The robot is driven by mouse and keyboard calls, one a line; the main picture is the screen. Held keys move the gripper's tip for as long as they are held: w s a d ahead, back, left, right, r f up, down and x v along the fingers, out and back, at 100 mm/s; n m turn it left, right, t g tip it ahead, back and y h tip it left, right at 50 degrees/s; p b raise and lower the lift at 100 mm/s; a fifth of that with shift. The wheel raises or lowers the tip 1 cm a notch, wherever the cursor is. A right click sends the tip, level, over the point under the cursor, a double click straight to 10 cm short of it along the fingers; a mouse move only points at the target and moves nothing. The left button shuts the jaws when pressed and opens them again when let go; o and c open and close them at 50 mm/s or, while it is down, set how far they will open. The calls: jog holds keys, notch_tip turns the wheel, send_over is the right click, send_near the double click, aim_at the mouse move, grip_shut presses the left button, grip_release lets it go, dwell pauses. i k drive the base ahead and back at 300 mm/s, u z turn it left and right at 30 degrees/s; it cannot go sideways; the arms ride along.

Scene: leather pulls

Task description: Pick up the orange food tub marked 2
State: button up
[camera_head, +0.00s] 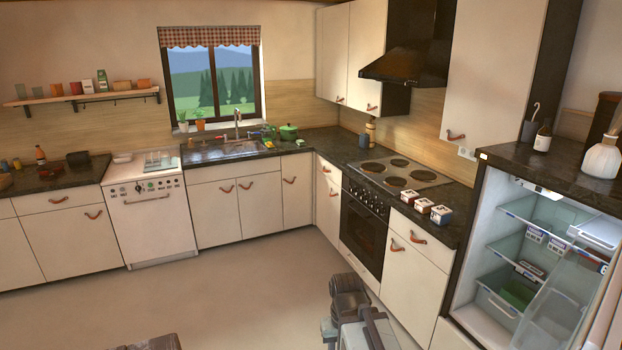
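Three small tubs with white labelled tops stand in a row on the dark counter right of the hob. The nearest tub (441,215) has a blue side. The middle tub (424,207) and the farthest tub (409,196) have reddish-orange sides. The marks on their tops are too small to read, so I cannot tell which is marked 2. Grey and dark parts of my arm show at the bottom centre, well apart from the tubs. I cannot make out my gripper or its fingers in this view.
An open-fronted fridge (482,236) with shelves and bins stands at the right, near the tubs. The hob (402,173) and oven (363,235) are left of the tubs. A bottle (543,137) and vase (602,157) stand on the fridge top. The floor (240,290) is clear.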

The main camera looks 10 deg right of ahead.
aim_at(422, 205)
jog(key=z, duration=0.05)
jog(key=i, duration=2.1)
jog(key=u, duration=0.35)
jog(key=i, duration=1.05)
jog(key=u, duration=0.15)
